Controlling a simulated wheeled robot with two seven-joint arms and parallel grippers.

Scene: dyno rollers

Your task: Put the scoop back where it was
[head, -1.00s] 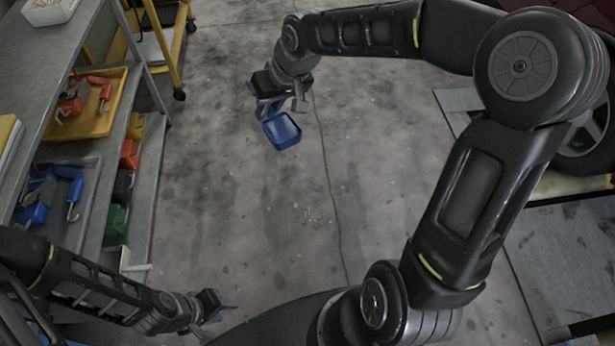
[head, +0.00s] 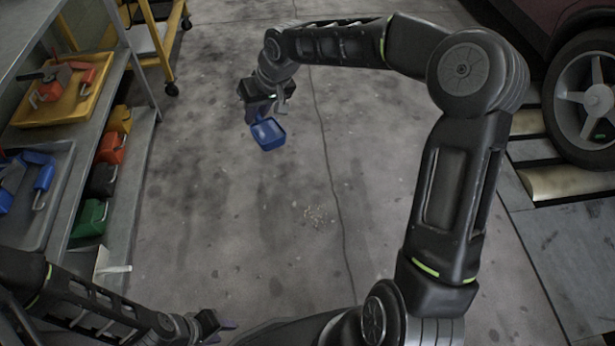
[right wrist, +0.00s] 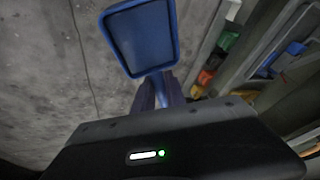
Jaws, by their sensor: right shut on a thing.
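A blue scoop (head: 268,134) hangs from my right gripper (head: 262,108) above the open floor, in the upper middle of the head view. My right gripper is shut on its handle. In the right wrist view the scoop's blue pan (right wrist: 142,38) points away past the fingers (right wrist: 160,92). My left gripper (head: 222,328) is low in the head view, above the floor and away from the scoop. Its fingers are small and dark there, so its opening is unclear.
At left, a metal shelf unit holds a yellow tray (head: 52,112) and a grey tray (head: 58,195) with blue tools. Red, black and green scoops (head: 92,218) sit along a lower shelf. A car wheel (head: 592,100) stands at right. The floor (head: 230,220) between is clear apart from scattered granules (head: 318,217).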

